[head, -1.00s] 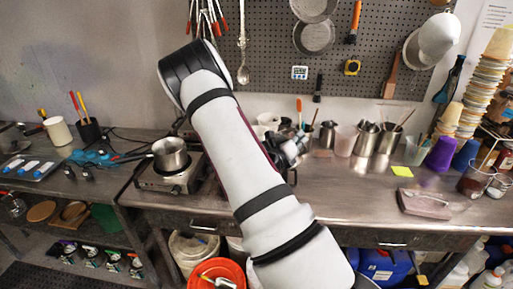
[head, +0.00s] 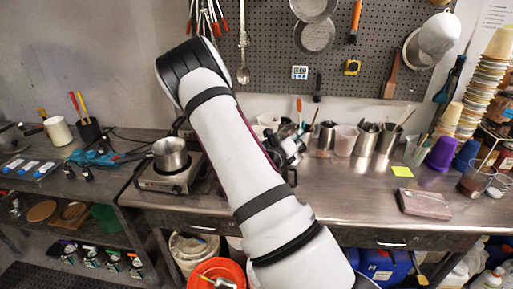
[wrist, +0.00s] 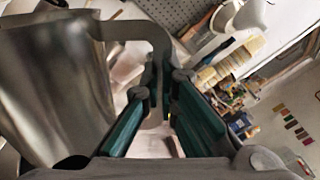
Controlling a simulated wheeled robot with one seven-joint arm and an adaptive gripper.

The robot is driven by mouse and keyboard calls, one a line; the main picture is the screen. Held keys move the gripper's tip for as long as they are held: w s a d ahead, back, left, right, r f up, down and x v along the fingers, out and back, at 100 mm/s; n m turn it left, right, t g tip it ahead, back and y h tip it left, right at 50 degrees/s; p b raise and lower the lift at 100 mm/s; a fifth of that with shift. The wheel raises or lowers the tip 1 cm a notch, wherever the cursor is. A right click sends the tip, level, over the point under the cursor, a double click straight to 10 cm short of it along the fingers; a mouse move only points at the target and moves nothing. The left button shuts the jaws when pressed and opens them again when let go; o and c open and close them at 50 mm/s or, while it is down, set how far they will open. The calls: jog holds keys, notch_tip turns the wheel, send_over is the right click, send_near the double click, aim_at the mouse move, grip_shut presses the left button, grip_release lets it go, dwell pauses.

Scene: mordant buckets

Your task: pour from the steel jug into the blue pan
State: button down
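My gripper (wrist: 160,90) is shut on the handle of the steel jug, with teal fingers on both sides of the handle. The steel jug (wrist: 55,85) fills the left of the wrist view, with its body beside the fingers. In the head view my gripper (head: 288,147) is above the steel bench, partly behind my arm, and the held jug cannot be clearly made out. I cannot tell how far the jug is tilted. No blue pan can be made out; my arm covers part of the bench and hot plates.
A steel saucepan (head: 171,154) sits on a hot plate (head: 170,181) left of my arm. Steel jugs (head: 366,139), a purple cup (head: 442,153) and stacked cups (head: 492,75) stand at the back right. A grey-brown block (head: 424,204) lies near the front edge.

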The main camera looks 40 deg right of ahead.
aim_at(303, 144)
jog(key=shift+w+a+r+n, duration=0.1)
jog(key=shift+w+r+n, duration=0.3)
jog(key=shift+w+n, duration=0.25)
dwell(3.2)
jog(key=s+f+m, duration=0.3)
jog(key=f, duration=0.1)
jog(key=shift+s+d, duration=0.15)
jog(key=shift+d, duration=0.15)
jog(key=shift+s+d+f+m, duration=0.6)
jog(key=shift+s+f+m, duration=2.25)
jog(key=shift+f+m, duration=1.45)
jog(key=shift+n, duration=0.55)
notch_tip(303, 144, up, 5)
jog(key=shift+f, duration=0.1)
